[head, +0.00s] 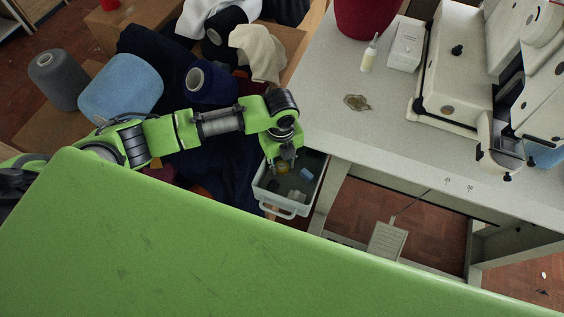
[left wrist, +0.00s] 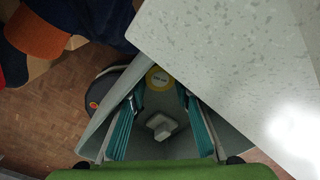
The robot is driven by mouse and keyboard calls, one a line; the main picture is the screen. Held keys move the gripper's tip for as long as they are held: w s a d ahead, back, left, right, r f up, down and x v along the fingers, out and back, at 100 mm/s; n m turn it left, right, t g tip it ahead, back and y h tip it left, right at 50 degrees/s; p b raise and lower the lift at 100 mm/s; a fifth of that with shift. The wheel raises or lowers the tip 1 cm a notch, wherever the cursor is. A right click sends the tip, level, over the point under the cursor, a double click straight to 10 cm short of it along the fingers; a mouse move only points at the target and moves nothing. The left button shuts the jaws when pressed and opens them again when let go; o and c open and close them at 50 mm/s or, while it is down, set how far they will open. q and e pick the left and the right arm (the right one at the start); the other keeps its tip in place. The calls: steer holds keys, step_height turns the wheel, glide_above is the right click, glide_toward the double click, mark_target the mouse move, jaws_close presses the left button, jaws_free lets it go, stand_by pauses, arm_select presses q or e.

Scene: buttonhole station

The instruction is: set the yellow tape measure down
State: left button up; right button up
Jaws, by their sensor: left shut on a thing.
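The yellow tape measure (left wrist: 159,77) shows in the left wrist view as a round yellow thing with a pale label. It sits between the tips of my left gripper (left wrist: 160,97), which is shut on it. In the head view my left gripper (head: 283,166) points down at the near-left corner of the table, over the pale bin. I cannot make out the tape measure clearly there. My right gripper is in neither view.
The pale bin (head: 290,208) holds several small things, among them a blue one (head: 306,174). A white-grey block (left wrist: 161,125) shows below the fingers. The speckled table (head: 335,105) is beside them. Yarn cones and cloth lie left; a sewing machine (head: 452,65) stands right.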

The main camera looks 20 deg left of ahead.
mark_target(282, 167)
arm_select(q)
steer(key=shift+f, duration=0.1)
steer(key=o, duration=0.7)
steer(key=shift+o, duration=0.2)
step_height(282, 167, up, 12)
steer(key=shift+r, duration=0.2)
